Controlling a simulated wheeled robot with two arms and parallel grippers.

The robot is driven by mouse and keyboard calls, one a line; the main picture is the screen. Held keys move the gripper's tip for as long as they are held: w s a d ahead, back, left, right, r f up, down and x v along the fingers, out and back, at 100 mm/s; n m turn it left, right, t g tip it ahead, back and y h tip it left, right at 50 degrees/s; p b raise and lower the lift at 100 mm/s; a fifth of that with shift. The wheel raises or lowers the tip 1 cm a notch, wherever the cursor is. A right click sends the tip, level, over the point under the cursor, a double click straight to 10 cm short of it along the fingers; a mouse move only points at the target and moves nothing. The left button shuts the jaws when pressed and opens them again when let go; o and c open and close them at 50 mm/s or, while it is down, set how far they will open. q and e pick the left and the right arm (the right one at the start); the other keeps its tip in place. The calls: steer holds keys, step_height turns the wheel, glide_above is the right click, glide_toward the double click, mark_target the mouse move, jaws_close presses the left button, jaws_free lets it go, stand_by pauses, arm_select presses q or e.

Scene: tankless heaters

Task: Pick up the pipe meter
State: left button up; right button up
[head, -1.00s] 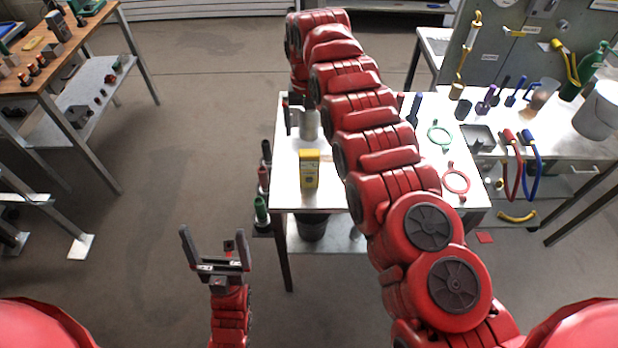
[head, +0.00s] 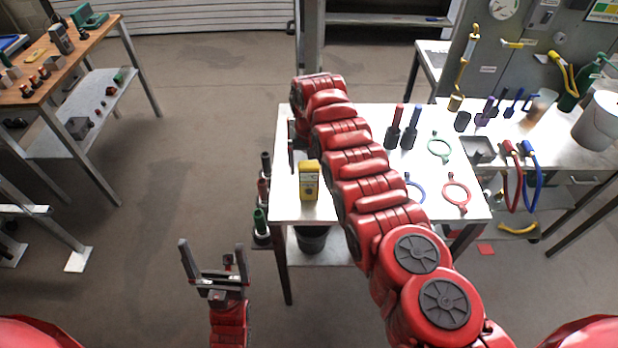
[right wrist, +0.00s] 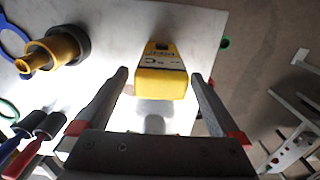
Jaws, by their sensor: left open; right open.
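The pipe meter looks to be the yellow handheld box (head: 309,181), which stands on the near left part of the white table. In the right wrist view, the yellow meter (right wrist: 162,80) shows with dark lettering. My right gripper (right wrist: 160,74) is open, with one finger on each side of the meter in that picture. I cannot tell whether either finger touches it. In the head view, my right arm hides most of this gripper. My left gripper (head: 213,262) is open and empty, over the floor left of the table.
The white table (head: 285,210) also holds red and blue handled tools (head: 402,130), a green ring (head: 439,147) and a red ring (head: 456,193). A yellow fitting with a black collar (right wrist: 55,48) lies left of the meter in the wrist view. Colored bottles (head: 262,222) stand at the table's left side.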

steer(key=shift+f, duration=0.5)
jaws_close()
